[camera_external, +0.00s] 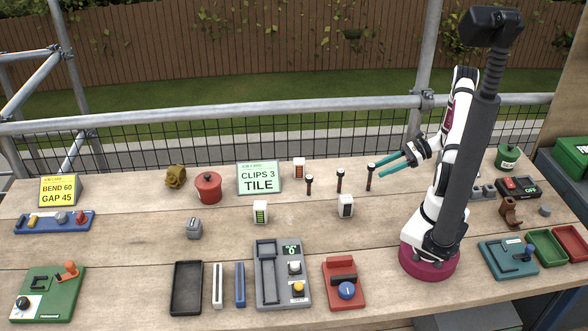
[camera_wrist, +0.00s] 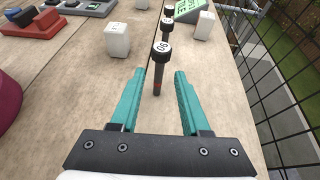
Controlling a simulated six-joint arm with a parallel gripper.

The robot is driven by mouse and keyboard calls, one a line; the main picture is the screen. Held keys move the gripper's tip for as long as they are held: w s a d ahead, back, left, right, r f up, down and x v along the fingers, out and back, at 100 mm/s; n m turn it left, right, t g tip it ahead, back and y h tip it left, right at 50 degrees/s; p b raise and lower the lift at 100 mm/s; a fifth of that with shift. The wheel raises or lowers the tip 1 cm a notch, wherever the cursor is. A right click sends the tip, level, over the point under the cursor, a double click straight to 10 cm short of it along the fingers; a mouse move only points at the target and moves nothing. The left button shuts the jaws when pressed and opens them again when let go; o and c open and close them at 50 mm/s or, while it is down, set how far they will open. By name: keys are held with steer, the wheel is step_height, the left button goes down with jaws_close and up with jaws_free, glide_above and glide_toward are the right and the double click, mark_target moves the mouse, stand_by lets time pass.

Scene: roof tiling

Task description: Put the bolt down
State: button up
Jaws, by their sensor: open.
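Three dark bolts with black heads stand upright in a row on the wooden table. The nearest bolt to my gripper (camera_external: 370,179) is the rightmost one. My gripper (camera_external: 379,168) has teal fingers, spread apart and empty. In the wrist view the bolt shows between the fingertips (camera_wrist: 158,74), with a gap on each side. The middle bolt (camera_external: 340,180) and left bolt (camera_external: 309,185) stand farther left.
A white block (camera_external: 346,206) stands in front of the bolts, and another block (camera_external: 299,168) behind them. The green sign (camera_external: 259,177) reads CLIPS 3 TILE. A red pot (camera_external: 208,187) stands left. A mesh fence and rail run along the table's back edge.

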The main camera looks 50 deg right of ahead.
steer(key=v, duration=0.4)
steer(key=a+r+n+g+h, duration=0.1)
steer(key=a+r+n+g, duration=0.85)
steer(key=a, duration=0.55)
steer(key=s+a+r+n+h, duration=0.4)
steer(key=s+a+n+h, duration=0.3)
steer(key=s+a+n, duration=0.2)
steer(key=shift+s+a+r+n+t, duration=0.35)
steer(key=shift+s+n, duration=0.55)
steer(key=shift+n, duration=0.15)
